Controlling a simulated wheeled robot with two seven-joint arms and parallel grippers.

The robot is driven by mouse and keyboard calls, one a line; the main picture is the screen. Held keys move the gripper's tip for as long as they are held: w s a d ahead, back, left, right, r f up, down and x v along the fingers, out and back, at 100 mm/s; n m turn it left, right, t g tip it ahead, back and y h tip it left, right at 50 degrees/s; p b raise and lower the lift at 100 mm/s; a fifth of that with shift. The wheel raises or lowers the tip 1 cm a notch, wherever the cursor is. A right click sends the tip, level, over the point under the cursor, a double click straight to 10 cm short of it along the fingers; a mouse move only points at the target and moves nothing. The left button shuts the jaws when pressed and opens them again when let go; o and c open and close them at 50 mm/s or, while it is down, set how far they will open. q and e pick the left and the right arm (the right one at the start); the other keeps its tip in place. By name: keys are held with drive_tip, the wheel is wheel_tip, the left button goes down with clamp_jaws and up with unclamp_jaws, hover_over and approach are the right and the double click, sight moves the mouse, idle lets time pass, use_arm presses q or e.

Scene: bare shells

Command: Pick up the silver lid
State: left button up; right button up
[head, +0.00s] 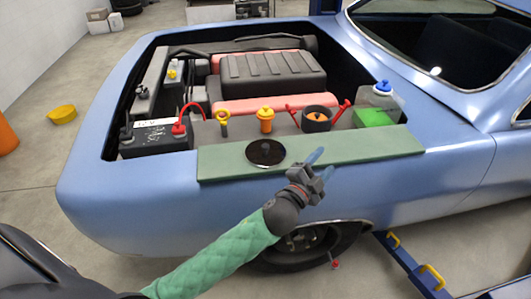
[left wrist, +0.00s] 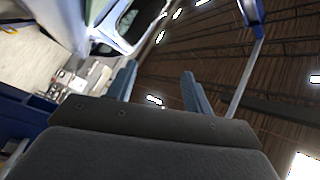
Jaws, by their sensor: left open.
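The lid (head: 265,153) is a round disc with a small knob on top, lying flat on the green mat (head: 350,148) along the car's side. It looks dark and glossy here rather than plainly silver. My left gripper (head: 320,164) is just right of the lid, by the mat's front edge, apart from the lid. Its two blue fingers are spread with nothing between them. In the left wrist view the same open fingers (left wrist: 157,82) point away from the lid, which is not seen there. My right gripper is not in view.
The blue car's (head: 130,215) open engine bay lies behind the mat. A battery (head: 155,138) is at left.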

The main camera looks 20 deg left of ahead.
use_arm(q)
drive_tip(key=d+r+m+g+h, duration=0.5)
drive_tip(key=d+r+m+h, duration=0.4)
drive_tip(key=m+h, duration=0.55)
drive_tip(key=m+g+y, duration=1.4)
drive_tip(key=m+y, duration=0.6)
drive_tip(key=m, duration=0.3)
hover_over(266, 145)
drive_tip(key=shift+h, duration=0.25)
wheel_tip(266, 145, down, 9)
drive_tip(key=shift+s, duration=0.15)
drive_tip(key=shift+f, duration=0.25)
drive_tip(key=shift+f+p, duration=0.55)
drive_tip(key=shift+f, duration=0.2)
wheel_tip(266, 145, down, 4)
drive_tip(key=p, duration=0.3)
drive_tip(key=shift+f, duration=0.85)
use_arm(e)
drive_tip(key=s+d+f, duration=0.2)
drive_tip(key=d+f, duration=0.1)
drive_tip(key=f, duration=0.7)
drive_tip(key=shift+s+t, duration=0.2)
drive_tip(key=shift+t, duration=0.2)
